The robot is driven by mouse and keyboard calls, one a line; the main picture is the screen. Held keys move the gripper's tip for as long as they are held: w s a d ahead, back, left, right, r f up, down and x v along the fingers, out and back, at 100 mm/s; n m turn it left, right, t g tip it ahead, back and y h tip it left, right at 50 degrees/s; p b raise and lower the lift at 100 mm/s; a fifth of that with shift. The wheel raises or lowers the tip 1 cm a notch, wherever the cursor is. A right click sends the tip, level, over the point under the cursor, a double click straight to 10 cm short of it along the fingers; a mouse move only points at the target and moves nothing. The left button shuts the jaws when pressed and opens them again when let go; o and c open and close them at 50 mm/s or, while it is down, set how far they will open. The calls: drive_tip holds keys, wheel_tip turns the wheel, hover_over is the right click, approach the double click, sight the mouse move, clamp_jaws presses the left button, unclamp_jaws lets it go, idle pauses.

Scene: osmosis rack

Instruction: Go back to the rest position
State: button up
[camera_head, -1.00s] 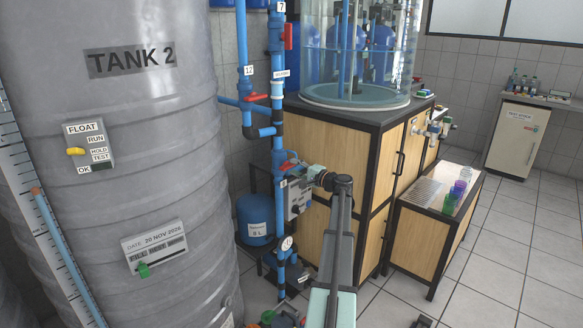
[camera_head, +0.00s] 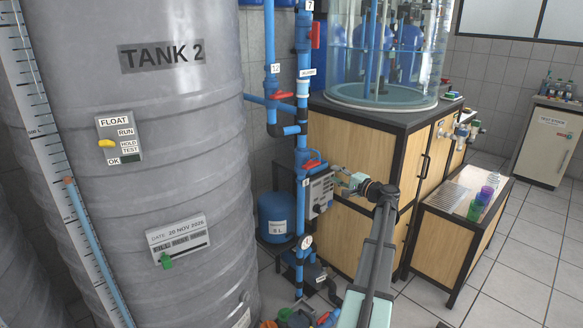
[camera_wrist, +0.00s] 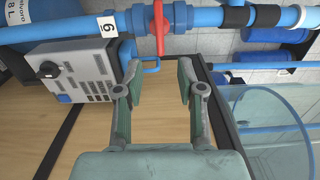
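My gripper (camera_wrist: 156,88) is open and empty in the wrist view, its two green-grey fingers spread apart. Between and beyond the fingers are a wooden cabinet panel (camera_wrist: 160,125) and a blue pipe with a red valve handle (camera_wrist: 160,28). In the head view my gripper (camera_head: 340,177) is at the end of my raised arm, in front of the wooden cabinet and just right of the grey control box (camera_head: 318,193). The control box also shows in the wrist view (camera_wrist: 78,68), left of the fingers. I cannot tell the exact gap between gripper and box.
The large grey tank (camera_head: 130,190) labelled TANK 2 fills the left side. Blue pipes with red handles (camera_head: 312,160) run upright beside it. A glass vessel (camera_head: 385,50) stands on the cabinet (camera_head: 350,150). A low bench (camera_head: 455,203) with coloured cups stands right. Tiled floor (camera_head: 520,265) is open at right.

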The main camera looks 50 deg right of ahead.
drive_tip(key=a+f+n+g+y, duration=0.1)
drive_tip(key=a+f+g, duration=0.1)
drive_tip(key=a+f, duration=0.45)
drive_tip(key=w+a+f+n+g+y, duration=0.1)
drive_tip(key=a+f+n+g, duration=0.2)
drive_tip(key=f, duration=0.7)
drive_tip(key=a+f+g+y, duration=0.1)
drive_tip(key=a+f+g, duration=0.1)
drive_tip(key=a+f, duration=0.5)
drive_tip(key=s+a+f+n+g+y, duration=0.1)
drive_tip(key=s+a+f+n+g, duration=0.15)
drive_tip(key=a+f, duration=0.65)
drive_tip(key=s+a+f+n+g+y, duration=0.15)
drive_tip(key=a+f+g, duration=0.25)
drive_tip(key=a+f, duration=0.55)
drive_tip(key=s+a+f+n+g, duration=0.25)
drive_tip(key=a+f, duration=0.35)
drive_tip(key=a, duration=0.7)
drive_tip(key=s+a+f+n+g+h, duration=0.2)
drive_tip(key=s+a+f+n+g, duration=0.25)
drive_tip(key=s+a, duration=0.75)
drive_tip(key=s+a+f+n+g+h, duration=0.2)
drive_tip(key=s+a+f+n+g, duration=0.25)
drive_tip(key=s+a, duration=0.7)
wheel_tip(320, 180, up, 12)
drive_tip(key=p, duration=1.2)
drive_tip(key=shift+s, duration=0.15)
